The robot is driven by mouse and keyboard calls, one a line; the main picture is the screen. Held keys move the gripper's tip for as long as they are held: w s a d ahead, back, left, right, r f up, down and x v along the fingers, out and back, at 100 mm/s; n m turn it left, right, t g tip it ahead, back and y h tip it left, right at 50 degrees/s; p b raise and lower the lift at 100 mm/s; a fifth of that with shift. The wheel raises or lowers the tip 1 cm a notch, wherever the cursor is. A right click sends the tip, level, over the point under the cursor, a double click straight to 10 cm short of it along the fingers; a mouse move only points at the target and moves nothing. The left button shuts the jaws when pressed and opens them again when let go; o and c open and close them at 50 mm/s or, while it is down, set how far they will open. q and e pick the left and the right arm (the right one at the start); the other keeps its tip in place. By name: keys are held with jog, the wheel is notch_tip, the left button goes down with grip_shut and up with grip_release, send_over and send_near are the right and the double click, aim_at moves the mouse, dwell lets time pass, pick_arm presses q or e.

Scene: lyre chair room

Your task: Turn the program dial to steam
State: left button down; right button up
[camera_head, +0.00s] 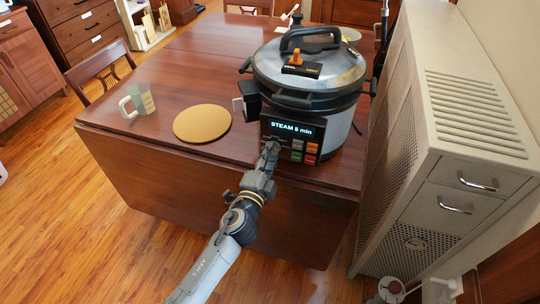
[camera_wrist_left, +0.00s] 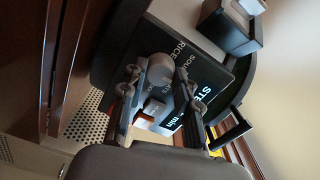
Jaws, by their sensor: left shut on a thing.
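The pressure cooker (camera_head: 340,126) stands on the table near its right front corner, its lid on. Its control panel (camera_head: 303,148) faces me, and the display (camera_head: 291,129) reads "STEAM 8 min", with the minute digit small. My left gripper (camera_head: 269,150) is at the left part of the panel and shut on the program dial. The grey dial (camera_wrist_left: 158,92) shows between the fingers of my left gripper (camera_wrist_left: 160,88) in the left wrist view, with program words printed around it. In the head view the gripper hides the dial. My right gripper is not in view.
A round tan mat (camera_head: 202,123) and a glass mug (camera_head: 139,100) stand left of the cooker on the wooden table (camera_head: 180,75). A tall beige cabinet (camera_head: 455,130) stands close on the right. Several coloured buttons (camera_head: 312,148) sit beside the gripper.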

pick_arm(q)
jog(key=shift+m, duration=0.5)
jog(key=c, duration=1)
grip_release()
jog(key=shift+o, duration=0.2)
jog(key=v, duration=1.2)
